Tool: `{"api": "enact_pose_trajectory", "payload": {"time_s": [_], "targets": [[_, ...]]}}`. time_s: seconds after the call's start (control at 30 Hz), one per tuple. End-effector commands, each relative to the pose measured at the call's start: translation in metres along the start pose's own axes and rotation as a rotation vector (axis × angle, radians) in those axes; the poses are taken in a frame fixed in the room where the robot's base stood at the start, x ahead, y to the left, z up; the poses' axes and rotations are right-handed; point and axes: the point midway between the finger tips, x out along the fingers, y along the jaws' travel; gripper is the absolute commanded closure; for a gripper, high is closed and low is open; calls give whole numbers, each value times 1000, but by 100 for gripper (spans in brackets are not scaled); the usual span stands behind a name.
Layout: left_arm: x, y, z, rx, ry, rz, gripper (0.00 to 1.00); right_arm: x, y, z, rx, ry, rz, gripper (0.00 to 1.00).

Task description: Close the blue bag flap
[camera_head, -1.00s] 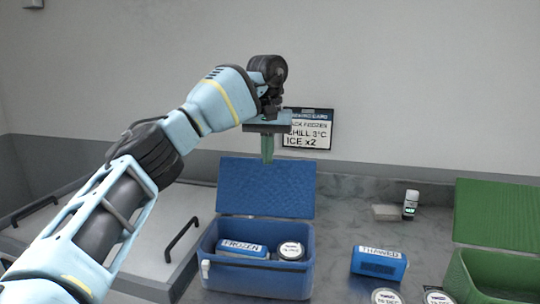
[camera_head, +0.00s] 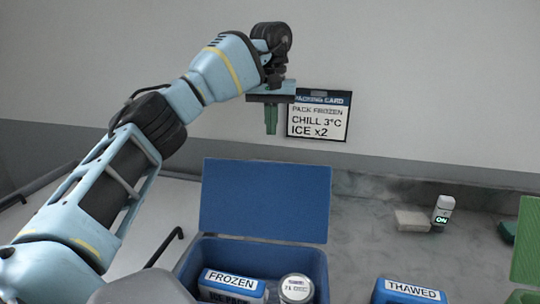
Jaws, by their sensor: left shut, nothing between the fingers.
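The blue bag (camera_head: 318,262) stands open on the counter at the lower middle. Its flap (camera_head: 265,200) is raised upright at the back of the opening. Inside lie a blue pack labelled FROZEN (camera_head: 231,285) and a round jar with a white lid (camera_head: 296,288). My left gripper (camera_head: 270,132) is shut and empty, pointing down above and behind the flap's top edge, in front of the wall. It looks clear of the flap. My right gripper is not in view.
A packing card (camera_head: 319,115) hangs on the wall behind my left gripper. A blue THAWED pack (camera_head: 408,291) lies right of the bag. A small white bottle (camera_head: 443,210) and a pale block (camera_head: 412,220) stand at the back. A green bag's lid (camera_head: 527,240) is at the right edge.

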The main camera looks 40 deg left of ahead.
Motion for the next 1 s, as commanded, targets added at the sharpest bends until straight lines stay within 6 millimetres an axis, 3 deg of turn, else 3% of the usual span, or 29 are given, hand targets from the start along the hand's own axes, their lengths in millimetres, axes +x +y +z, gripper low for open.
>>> {"api": "enact_pose_trajectory", "payload": {"time_s": [0.33, 0.63, 0.9, 1.0], "targets": [[6, 0, 0, 0, -2, -1, 100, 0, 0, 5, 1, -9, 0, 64], [55, 0, 0, 2, -7, -6, 100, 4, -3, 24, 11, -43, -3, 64], [99, -1, 1, 0, -1, -1, 100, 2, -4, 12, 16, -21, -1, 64], [90, -1, 12, 3, 9, 4, 100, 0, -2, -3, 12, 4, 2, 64]]}}
